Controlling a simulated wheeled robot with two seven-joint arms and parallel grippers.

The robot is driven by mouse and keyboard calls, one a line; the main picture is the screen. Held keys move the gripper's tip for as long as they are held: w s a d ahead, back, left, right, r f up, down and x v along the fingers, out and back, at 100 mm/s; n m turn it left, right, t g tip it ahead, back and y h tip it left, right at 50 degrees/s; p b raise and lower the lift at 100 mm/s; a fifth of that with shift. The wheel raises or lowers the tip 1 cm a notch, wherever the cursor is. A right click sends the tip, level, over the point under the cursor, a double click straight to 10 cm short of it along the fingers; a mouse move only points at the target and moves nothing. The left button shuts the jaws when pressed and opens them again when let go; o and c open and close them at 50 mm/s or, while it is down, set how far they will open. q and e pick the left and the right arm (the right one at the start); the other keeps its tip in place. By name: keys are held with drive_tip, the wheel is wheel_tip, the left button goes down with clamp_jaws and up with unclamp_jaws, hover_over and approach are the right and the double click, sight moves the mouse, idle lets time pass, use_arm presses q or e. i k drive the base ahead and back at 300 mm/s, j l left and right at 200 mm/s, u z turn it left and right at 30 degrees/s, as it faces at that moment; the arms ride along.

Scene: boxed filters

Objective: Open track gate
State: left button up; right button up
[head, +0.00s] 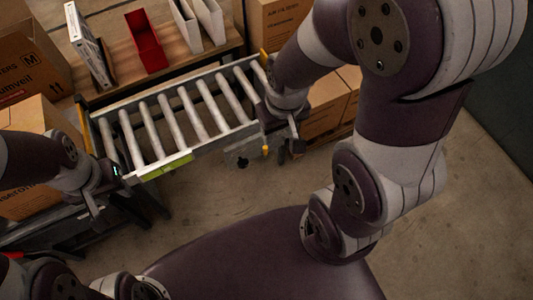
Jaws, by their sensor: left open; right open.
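The roller track (175,127) runs across the upper middle of the head view, with several pale rollers in a grey metal frame. A yellow-green strip (167,166) is on its near rail. I cannot tell which part is the gate; a small yellow piece (265,150) hangs near the track's right end. My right gripper (288,152) is open at that right end, pointing down, close to the yellow piece; contact is unclear. My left gripper (95,218) is open and empty, beside the track's lower left end. My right wrist hides part of the track's right end.
A wooden bench (108,22) behind the track holds a red bin (146,42) and white upright filters (90,50). Cardboard boxes stand at left (35,120) and behind my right arm (325,105). The floor (225,195) in front of the track is clear.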

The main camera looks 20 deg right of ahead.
sight(88, 142)
drive_tip(key=j+u, duration=0.1)
drive_tip(key=u, duration=1.05)
drive_tip(key=i+l, duration=0.05)
